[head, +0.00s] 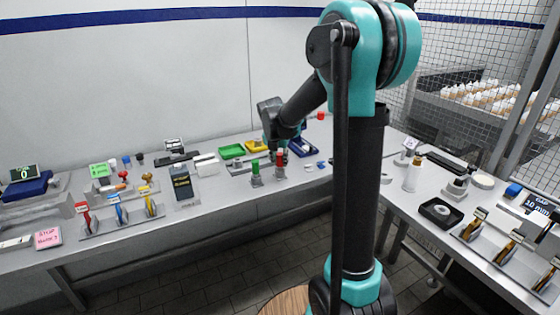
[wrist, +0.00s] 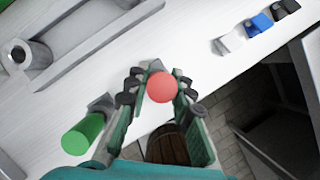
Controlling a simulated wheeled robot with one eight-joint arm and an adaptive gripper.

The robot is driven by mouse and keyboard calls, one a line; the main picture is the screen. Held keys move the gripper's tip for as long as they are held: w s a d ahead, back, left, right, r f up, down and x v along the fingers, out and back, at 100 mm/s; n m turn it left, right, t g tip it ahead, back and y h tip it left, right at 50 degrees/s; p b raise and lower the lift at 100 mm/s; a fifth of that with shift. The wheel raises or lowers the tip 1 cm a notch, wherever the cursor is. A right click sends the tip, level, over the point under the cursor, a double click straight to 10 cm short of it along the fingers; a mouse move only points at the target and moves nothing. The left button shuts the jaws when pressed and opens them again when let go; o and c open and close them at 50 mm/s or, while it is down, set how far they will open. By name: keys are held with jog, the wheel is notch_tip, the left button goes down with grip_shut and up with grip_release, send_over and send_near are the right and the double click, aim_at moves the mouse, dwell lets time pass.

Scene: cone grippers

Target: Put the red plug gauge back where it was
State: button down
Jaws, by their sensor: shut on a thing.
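The red plug gauge (head: 280,157) is at the front part of the back bench in the head view, upright, with a grey part below it. In the wrist view its round red top (wrist: 162,87) sits between the fingers of my gripper (wrist: 160,90). My gripper (head: 277,152) is shut on it. The lower part of the gauge is hidden in the wrist view, and I cannot tell whether it touches the bench or a seat. A green plug gauge (head: 255,168) stands just left of it; it also shows in the wrist view (wrist: 82,135).
Green (head: 232,151) and yellow (head: 257,146) trays stand behind on the bench. A dark boxed device (head: 182,183) is to the left. In the wrist view, small white, blue (wrist: 262,23) and black pieces lie near the bench edge at upper right, and a grey fixture (wrist: 60,45) at upper left.

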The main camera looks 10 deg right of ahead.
jog(key=shift+f, duration=0.15)
jog(key=c, duration=1.3)
grip_release()
jog(key=v, duration=1.2)
jog(key=s+d+f+m, duration=0.2)
jog(key=s+f+m, duration=0.4)
jog(key=s+m, duration=0.2)
jog(key=s+d+f+m+y, duration=0.1)
jog(key=s+d+f+m, duration=0.1)
jog(key=s+f+m, duration=0.5)
jog(key=s+d+f+m+y, duration=0.1)
jog(key=s+d+f+m, duration=0.1)
jog(key=s+f+m, duration=0.4)
jog(key=shift+s+f+m, duration=0.15)
jog(key=shift+s+m, duration=0.7)
jog(key=shift+m, duration=0.8)
jog(key=shift+s+f+m, duration=0.1)
jog(key=shift+s+m, duration=0.8)
jog(key=shift+m, duration=0.7)
jog(key=shift+s+f+m, duration=0.15)
jog(key=shift+s+m, duration=0.7)
jog(key=shift+m, duration=0.8)
